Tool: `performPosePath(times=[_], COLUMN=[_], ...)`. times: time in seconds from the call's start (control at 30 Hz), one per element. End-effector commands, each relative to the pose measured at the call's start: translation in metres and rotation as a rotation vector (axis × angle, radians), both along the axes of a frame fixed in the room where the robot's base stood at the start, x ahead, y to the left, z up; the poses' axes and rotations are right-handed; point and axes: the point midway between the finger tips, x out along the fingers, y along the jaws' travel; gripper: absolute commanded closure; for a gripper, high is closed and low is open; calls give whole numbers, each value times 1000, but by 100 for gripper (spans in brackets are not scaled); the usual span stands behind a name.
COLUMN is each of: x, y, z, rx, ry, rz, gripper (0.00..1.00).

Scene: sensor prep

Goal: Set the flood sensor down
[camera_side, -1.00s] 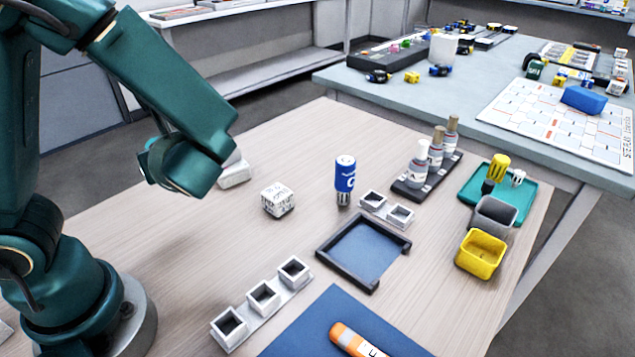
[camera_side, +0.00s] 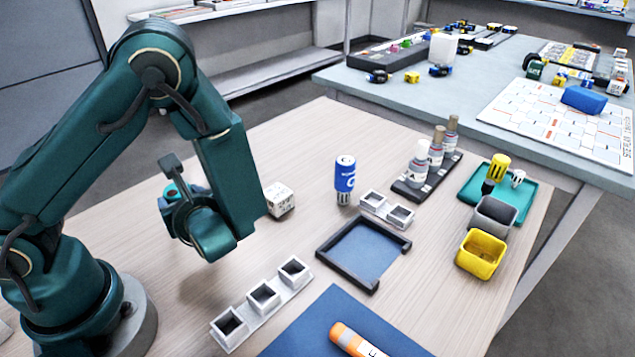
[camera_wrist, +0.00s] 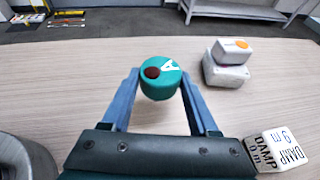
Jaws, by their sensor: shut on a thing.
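My gripper (camera_wrist: 160,74) is shut on a short teal round piece, which I take as the flood sensor (camera_wrist: 161,90); it sits between the two blue fingers. Its face has a dark red spot and a white mark. In the side view my gripper (camera_side: 174,180) is at the left of the wooden table, partly hidden by my arm, and a bit of the teal sensor (camera_side: 184,188) shows there. It looks held above the tabletop, but its exact height I cannot tell.
A white cube lettered DAMP (camera_wrist: 276,149) and a white block with an orange spot (camera_wrist: 230,60) stand close to the right. A white three-socket holder (camera_side: 262,297), dark-framed tray (camera_side: 320,250) and blue mat (camera_side: 300,335) lie forward.

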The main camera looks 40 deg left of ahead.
Motion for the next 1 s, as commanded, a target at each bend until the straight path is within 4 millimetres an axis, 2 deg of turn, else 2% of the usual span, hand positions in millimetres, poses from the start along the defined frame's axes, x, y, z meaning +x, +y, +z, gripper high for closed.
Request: performPosePath(times=[0.5,0.9,0.93,0.97,1.0], x=[-1,-1,0,0,0], y=[0,0,0,0,0], z=[-39,-43,-43,-43,-43], rx=[1,0,0,0,0], ry=[2,1,0,0,0], rz=[0,1,0,0,0], gripper=[98,98,28,17,10])
